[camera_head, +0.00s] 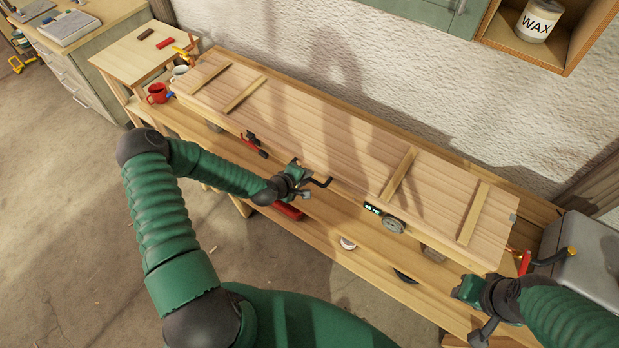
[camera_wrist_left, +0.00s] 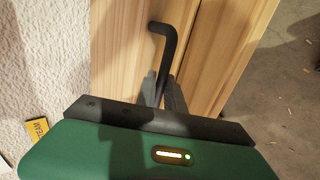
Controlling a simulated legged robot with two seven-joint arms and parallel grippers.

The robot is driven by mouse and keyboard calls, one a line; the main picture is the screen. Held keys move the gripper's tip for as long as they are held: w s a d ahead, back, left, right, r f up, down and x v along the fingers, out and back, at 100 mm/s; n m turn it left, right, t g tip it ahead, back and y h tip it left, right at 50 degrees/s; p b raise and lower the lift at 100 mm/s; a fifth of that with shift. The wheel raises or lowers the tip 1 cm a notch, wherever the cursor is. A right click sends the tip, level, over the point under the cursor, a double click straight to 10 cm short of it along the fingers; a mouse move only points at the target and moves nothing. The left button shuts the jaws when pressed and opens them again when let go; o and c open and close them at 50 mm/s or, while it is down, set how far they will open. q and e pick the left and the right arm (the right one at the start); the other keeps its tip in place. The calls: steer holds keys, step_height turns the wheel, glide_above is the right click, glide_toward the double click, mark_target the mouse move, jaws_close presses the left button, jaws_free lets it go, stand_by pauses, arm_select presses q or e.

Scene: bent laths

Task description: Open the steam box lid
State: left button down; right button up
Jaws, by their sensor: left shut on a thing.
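The steam box (camera_head: 372,207) is a long pale wooden box on a bench against the wall. Its lid (camera_head: 320,130) has several cross battens and looks flat on top; no gap shows. A black bent handle (camera_head: 321,182) sits at the front long edge. My left gripper (camera_head: 301,180) is at this handle, shut on it. In the left wrist view the handle (camera_wrist_left: 165,55) rises from between the dark fingers (camera_wrist_left: 168,95), in front of the wood (camera_wrist_left: 125,50). My right gripper (camera_head: 470,303) is near the box's right end, apart from the handle; its fingers are unclear.
A grey metal container (camera_head: 588,255) stands at the right end. A wall cabinet (camera_head: 440,14) hangs above.

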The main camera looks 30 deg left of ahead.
arm_select(q)
steer(key=shift+a+f, duration=0.1)
steer(key=shift+a, duration=0.5)
steer(key=shift+d, duration=0.3)
steer(key=shift+w+d+r, duration=0.1)
steer(key=shift+r, duration=0.2)
steer(key=r, duration=0.6)
steer(key=shift+w, duration=0.25)
steer(key=w+d+r, duration=0.1)
steer(key=w+r, duration=0.5)
steer(key=r, duration=0.4)
steer(key=w+r, duration=0.7)
steer(key=r, duration=0.2)
steer(key=w+r, duration=0.2)
steer(key=w, duration=0.5)
steer(key=w+r, duration=0.3)
steer(key=w, duration=0.4)
steer(key=shift+d+r, duration=0.35)
steer(key=shift+d, duration=0.1)
steer(key=c, duration=1.5)
jaws_free()
steer(key=shift+a+r, duration=0.1)
steer(key=shift+a, duration=0.05)
steer(key=o, duration=0.3)
steer(key=shift+s+a, duration=0.1)
steer(key=shift+o, duration=0.2)
